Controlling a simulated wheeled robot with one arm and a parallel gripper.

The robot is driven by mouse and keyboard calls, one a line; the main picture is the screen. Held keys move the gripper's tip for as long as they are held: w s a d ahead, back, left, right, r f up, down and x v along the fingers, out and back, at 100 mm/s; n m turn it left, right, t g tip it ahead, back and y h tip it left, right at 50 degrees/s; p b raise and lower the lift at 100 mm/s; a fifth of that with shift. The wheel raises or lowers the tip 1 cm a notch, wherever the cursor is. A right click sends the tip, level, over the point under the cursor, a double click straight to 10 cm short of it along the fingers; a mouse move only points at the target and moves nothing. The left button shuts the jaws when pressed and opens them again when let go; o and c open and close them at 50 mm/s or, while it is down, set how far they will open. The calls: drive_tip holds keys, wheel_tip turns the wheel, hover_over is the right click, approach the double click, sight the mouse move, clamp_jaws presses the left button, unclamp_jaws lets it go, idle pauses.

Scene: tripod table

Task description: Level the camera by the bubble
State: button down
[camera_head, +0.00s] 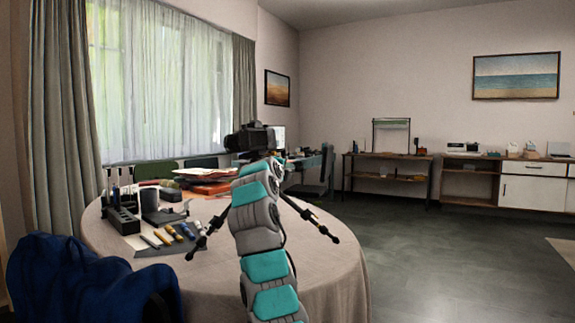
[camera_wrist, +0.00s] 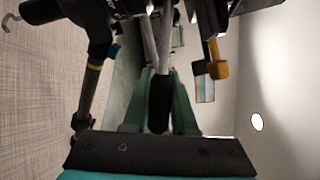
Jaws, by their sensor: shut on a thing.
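A black camera (camera_head: 250,138) sits on top of a tripod (camera_head: 321,231) that stands on the round table. The tripod's legs spread to both sides behind my arm. My gripper (camera_wrist: 160,92) shows in the wrist view with its two green fingers on either side of a black handle grip (camera_wrist: 159,106) at the end of a grey rod, and is shut on it. A dark tripod leg (camera_wrist: 88,95) is at the left of that view, and a yellow knob (camera_wrist: 218,68) is at the upper right. In the head view my arm hides the gripper and the tripod head. I cannot make out the bubble.
The round table (camera_head: 335,268) has a beige cloth. On its left are a black organiser (camera_head: 122,219), a dark mug (camera_head: 150,200), a mat with several tools (camera_head: 165,237) and red books (camera_head: 208,187). A blue bag (camera_head: 85,285) is at front left. Floor is clear at right.

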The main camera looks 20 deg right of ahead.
drive_tip(key=shift+f, duration=0.15)
idle(0.3)
drive_tip(key=c, duration=0.7)
unclamp_jaws()
drive_tip(key=b+v, duration=0.2)
drive_tip(key=v, duration=0.5)
drive_tip(key=shift+s+a+b, duration=0.25)
drive_tip(key=shift+s+b, duration=0.05)
drive_tip(key=shift+c, duration=0.3)
